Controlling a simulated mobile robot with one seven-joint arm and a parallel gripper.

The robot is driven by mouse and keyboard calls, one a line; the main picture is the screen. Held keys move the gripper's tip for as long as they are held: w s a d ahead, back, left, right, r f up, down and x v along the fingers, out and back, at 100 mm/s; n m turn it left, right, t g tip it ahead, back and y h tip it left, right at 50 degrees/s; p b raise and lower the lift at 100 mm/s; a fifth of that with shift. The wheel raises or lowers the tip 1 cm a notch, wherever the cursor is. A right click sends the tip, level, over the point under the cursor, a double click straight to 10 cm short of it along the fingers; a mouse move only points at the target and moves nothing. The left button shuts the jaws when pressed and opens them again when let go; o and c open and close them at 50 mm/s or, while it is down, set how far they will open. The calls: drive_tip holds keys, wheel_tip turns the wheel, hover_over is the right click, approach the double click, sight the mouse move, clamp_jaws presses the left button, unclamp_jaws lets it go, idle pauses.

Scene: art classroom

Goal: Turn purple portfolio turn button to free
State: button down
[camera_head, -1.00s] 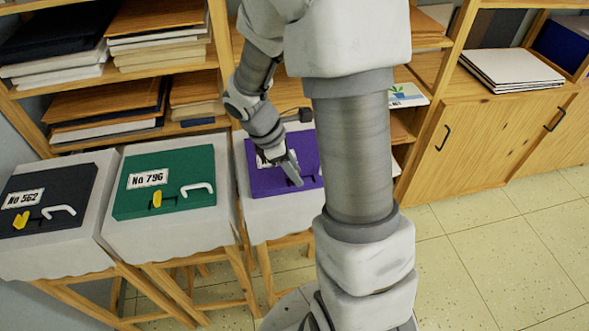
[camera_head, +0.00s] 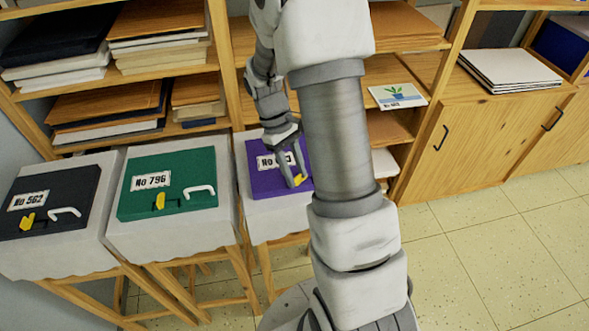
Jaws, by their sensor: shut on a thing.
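The purple portfolio (camera_head: 258,186) lies on a cloth-covered stand, partly hidden by my arm. Its white number label (camera_head: 266,161) is partly covered by my gripper. The yellow turn button (camera_head: 300,180) shows at the portfolio's lower right, right at my fingertips. My gripper (camera_head: 294,183) reaches down over the portfolio and is shut on the turn button. The fingers hide part of the button, so its exact angle is hard to tell. The portfolio's handle is hidden behind my arm.
A green portfolio (camera_head: 188,168) and a dark portfolio (camera_head: 50,203) lie on stands to the left, each with a yellow button and white handle. Shelves (camera_head: 200,70) with stacked boards rise close behind. The floor (camera_head: 490,240) at the right is clear.

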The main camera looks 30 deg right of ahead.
drive_tip(key=m+y, duration=0.1)
drive_tip(key=m, duration=0.2)
drive_tip(key=m+y, duration=0.1)
drive_tip(key=m, duration=0.2)
drive_tip(key=shift+d+m+y, duration=0.2)
drive_tip(key=shift+m+y, duration=0.1)
drive_tip(key=shift+m, duration=0.1)
idle(0.4)
drive_tip(key=c, duration=0.5)
unclamp_jaws()
drive_tip(key=v, duration=1.7)
drive_tip(key=shift+d+r+p, duration=0.1)
drive_tip(key=shift+r+p, duration=0.15)
drive_tip(key=shift+p, duration=0.05)
